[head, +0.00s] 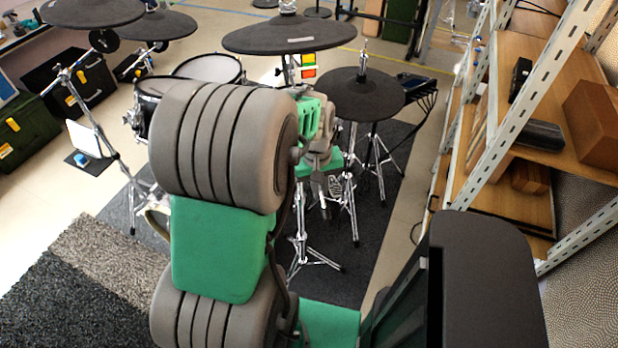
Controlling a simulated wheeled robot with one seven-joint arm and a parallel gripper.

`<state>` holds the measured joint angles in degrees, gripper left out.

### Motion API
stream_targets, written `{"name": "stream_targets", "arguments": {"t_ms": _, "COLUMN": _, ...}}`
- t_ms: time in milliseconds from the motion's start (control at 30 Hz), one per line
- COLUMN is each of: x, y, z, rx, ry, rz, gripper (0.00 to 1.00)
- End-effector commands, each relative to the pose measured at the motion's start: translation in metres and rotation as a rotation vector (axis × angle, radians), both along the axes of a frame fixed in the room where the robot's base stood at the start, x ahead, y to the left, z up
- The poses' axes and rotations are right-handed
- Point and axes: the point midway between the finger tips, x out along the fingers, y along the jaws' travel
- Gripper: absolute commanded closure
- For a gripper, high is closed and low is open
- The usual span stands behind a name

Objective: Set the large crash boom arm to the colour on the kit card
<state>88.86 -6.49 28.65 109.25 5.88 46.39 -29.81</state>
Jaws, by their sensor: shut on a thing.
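The large crash cymbal (288,35), a wide dark disc, sits at the top of a chrome stand at upper centre. A small card with red, yellow and green patches (309,65) shows just below it; I cannot read which colour is marked as the setting. The boom arm itself is mostly hidden behind my arm. My gripper (322,190) is beyond my forearm, beside the chrome stand (300,222). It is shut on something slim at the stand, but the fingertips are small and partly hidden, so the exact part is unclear.
Another dark cymbal pad (360,94) stands close right of my gripper. Drum pads (208,69) and more cymbals (92,10) are at left. Stand legs spread on the dark mat (385,190). A metal-framed shelf (522,92) runs along the right. Bare floor lies at left.

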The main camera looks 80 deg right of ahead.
Motion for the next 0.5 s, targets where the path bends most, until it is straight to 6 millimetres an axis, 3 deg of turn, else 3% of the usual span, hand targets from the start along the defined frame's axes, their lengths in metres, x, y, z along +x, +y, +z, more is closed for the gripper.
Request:
{"name": "stream_targets", "arguments": {"t_ms": 200, "x": -0.0008, "y": 0.0018, "z": -0.0009, "rx": 0.007, "ry": 0.000, "rz": -0.002, "gripper": 1.00}}
{"name": "stream_targets", "arguments": {"t_ms": 233, "x": -0.0007, "y": 0.0019, "z": -0.0009, "rx": 0.007, "ry": 0.000, "rz": -0.002, "gripper": 0.88}}
{"name": "stream_targets", "arguments": {"t_ms": 500, "x": 0.0006, "y": 0.0008, "z": -0.0004, "rx": 0.004, "ry": 0.000, "rz": 0.001, "gripper": 0.67}}
